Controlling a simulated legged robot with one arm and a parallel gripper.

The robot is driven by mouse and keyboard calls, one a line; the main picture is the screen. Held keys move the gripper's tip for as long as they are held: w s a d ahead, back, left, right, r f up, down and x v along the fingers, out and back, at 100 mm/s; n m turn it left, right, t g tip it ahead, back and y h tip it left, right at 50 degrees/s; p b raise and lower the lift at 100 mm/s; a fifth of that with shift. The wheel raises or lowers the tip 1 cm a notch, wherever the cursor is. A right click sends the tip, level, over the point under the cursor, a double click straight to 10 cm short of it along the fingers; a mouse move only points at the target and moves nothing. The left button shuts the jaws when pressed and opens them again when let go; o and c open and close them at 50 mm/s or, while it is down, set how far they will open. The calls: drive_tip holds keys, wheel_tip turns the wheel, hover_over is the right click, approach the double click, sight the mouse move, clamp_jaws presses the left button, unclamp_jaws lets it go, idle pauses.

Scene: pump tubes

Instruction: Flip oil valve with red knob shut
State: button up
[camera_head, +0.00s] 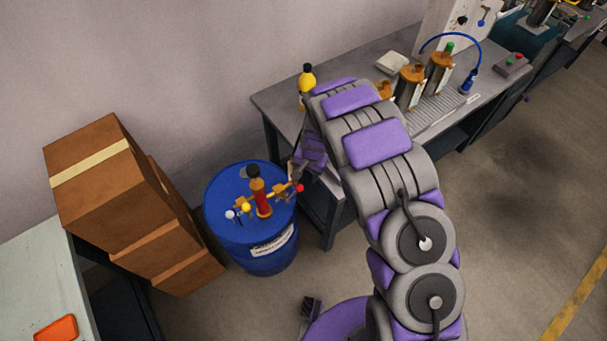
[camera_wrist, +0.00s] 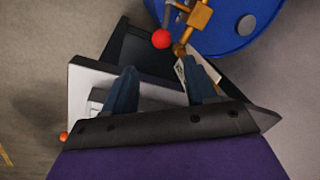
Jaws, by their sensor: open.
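The red knob (camera_head: 300,188) is on the end of a short lever at the right side of the brass pump fitting (camera_head: 262,200) on top of the blue drum (camera_head: 222,232). My gripper (camera_head: 296,174) hangs beside the drum's right edge, close to the knob; its fingers are small and partly hidden in this view. In the wrist view the red knob (camera_wrist: 162,39) sits ahead of my open fingers (camera_wrist: 163,72), roughly in line with the gap and not between them. The brass valve body (camera_wrist: 200,15) is just right of the knob.
A yellow knob (camera_head: 246,208) and a white knob (camera_head: 230,215) are on the pump's other side. The grey workbench (camera_head: 290,95) stands close right of the drum, with a yellow bottle (camera_head: 307,78). Cardboard boxes (camera_head: 110,190) are stacked left.

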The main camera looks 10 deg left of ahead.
drive_tip(key=w+d+r+p, duration=0.1)
drive_tip(key=d+r+p, duration=0.2)
drive_tip(key=r, duration=0.6)
drive_tip(key=shift+w+d+r, duration=0.15)
drive_tip(key=shift+w+r, duration=0.25)
idle(0.5)
idle(0.4)
drive_tip(key=shift+r, duration=0.1)
wheel_tip(320, 180, up, 17)
drive_tip(key=d+p, duration=0.2)
drive_tip(key=shift+d, duration=0.35)
drive_tip(key=shift+s, duration=0.1)
